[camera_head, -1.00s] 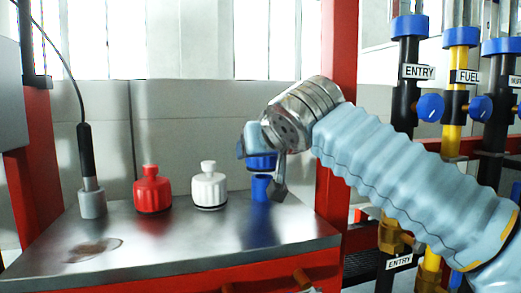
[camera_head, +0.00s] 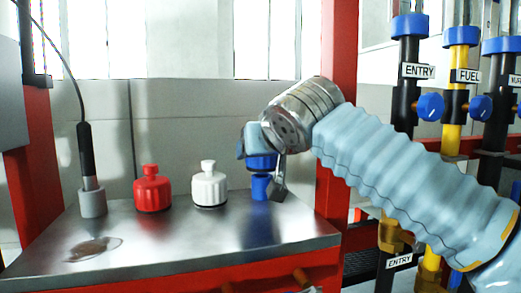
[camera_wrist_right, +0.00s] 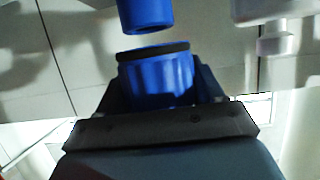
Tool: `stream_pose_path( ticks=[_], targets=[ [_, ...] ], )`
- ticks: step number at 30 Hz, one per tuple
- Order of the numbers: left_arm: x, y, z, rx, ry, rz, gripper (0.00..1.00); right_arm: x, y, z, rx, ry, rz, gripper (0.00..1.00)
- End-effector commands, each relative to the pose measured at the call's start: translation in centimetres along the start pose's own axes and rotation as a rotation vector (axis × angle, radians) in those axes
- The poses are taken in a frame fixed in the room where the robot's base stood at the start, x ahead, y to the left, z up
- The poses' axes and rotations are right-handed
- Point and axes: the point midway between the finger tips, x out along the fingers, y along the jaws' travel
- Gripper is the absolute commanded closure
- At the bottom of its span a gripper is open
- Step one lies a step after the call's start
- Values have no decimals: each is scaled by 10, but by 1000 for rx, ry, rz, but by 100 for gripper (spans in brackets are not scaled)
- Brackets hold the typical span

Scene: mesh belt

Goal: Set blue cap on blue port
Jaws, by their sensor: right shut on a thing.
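The blue port (camera_head: 260,188) stands upright on the metal bench, right of the white cap. My right gripper (camera_head: 266,160) is shut on the blue cap (camera_head: 261,162) and holds it just above the port. In the right wrist view, the blue cap (camera_wrist_right: 155,80) sits between the dark fingers (camera_wrist_right: 158,92). Its dark-rimmed end faces the blue port (camera_wrist_right: 145,14), with a narrow gap between them, and the port lies slightly left of the cap's middle. My left gripper is out of view.
A white cap (camera_head: 209,187) and a red cap (camera_head: 152,190) stand on the bench (camera_head: 180,245) to the left. A grey socket (camera_head: 92,203) with a black cabled tool stands further left. A red post (camera_head: 338,120) rises behind my right arm.

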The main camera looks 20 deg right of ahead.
Motion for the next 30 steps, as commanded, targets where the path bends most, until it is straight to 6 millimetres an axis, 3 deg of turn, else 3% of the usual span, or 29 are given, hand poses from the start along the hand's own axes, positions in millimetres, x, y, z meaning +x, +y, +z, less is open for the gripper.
stream_pose_path(
  ticks=[30],
  targets=[
    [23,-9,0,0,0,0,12,10,0,25,0,0,0,64]
  ],
)
